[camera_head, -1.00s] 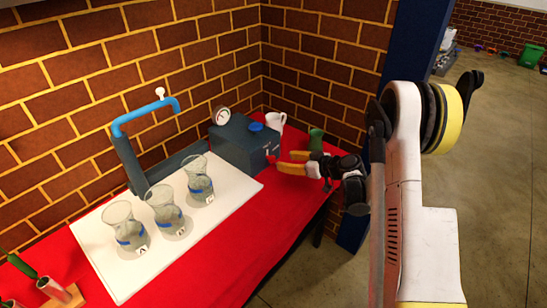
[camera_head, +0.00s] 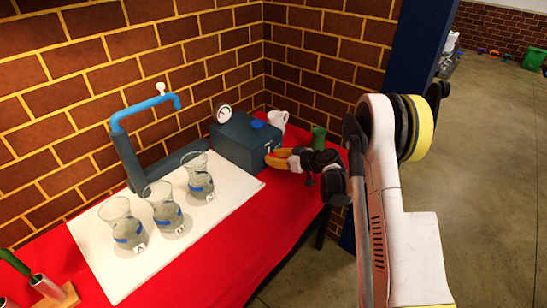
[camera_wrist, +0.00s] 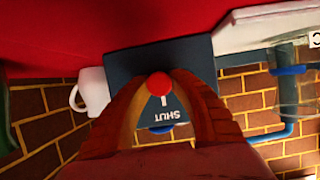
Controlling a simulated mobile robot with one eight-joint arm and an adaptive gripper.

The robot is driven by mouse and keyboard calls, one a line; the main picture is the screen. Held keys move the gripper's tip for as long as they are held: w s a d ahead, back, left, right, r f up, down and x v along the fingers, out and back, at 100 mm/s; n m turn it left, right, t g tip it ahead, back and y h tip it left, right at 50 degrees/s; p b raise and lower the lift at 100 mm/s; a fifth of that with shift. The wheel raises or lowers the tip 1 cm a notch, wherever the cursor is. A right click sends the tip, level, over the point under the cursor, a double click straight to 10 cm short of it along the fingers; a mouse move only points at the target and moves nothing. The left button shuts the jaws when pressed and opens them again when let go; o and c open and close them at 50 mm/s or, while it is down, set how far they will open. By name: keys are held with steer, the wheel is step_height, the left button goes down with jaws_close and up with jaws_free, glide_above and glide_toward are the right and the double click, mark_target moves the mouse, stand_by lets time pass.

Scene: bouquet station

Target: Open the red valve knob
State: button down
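The red valve knob (camera_wrist: 159,84) is on the face of a dark blue-grey box (camera_head: 236,142), above the word SHUT, which appears upside down in the wrist view. My gripper (camera_head: 272,159) has orange fingers and is at the right front face of the box. In the wrist view the two fingertips (camera_wrist: 160,80) close in on either side of the knob and appear to touch it. The knob is hidden by the fingers in the head view. A round gauge (camera_head: 223,113) and a blue cap (camera_head: 258,124) are on top of the box.
A white mug (camera_head: 278,119) and a green object (camera_head: 318,138) stand close to my gripper. A white board (camera_head: 112,272) bears several glass beakers (camera_head: 165,207). A blue pipe (camera_head: 145,107) rises behind them. The red table (camera_head: 235,250) is clear in front; brick walls stand behind.

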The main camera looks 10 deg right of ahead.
steer(key=shift+y, duration=0.3)
steer(key=m+g+y, duration=0.1)
steer(key=m, duration=0.2)
steer(key=shift+d, duration=0.1)
steer(key=m+y, duration=0.2)
steer(key=m, duration=0.1)
steer(key=shift+g, duration=0.3)
steer(key=m+y, duration=0.2)
steer(key=m, duration=0.1)
steer(key=shift+w+f+m, duration=0.1)
steer(key=shift+f+m, duration=0.05)
steer(key=shift+m, duration=0.15)
steer(key=m+y, duration=0.1)
steer(key=m, duration=0.2)
steer(key=shift+m+y, duration=0.3)
stand_by(0.3)
steer(key=c, duration=1.1)
jaws_free()
steer(key=shift+c, duration=0.2)
steer(key=shift+d, duration=0.1)
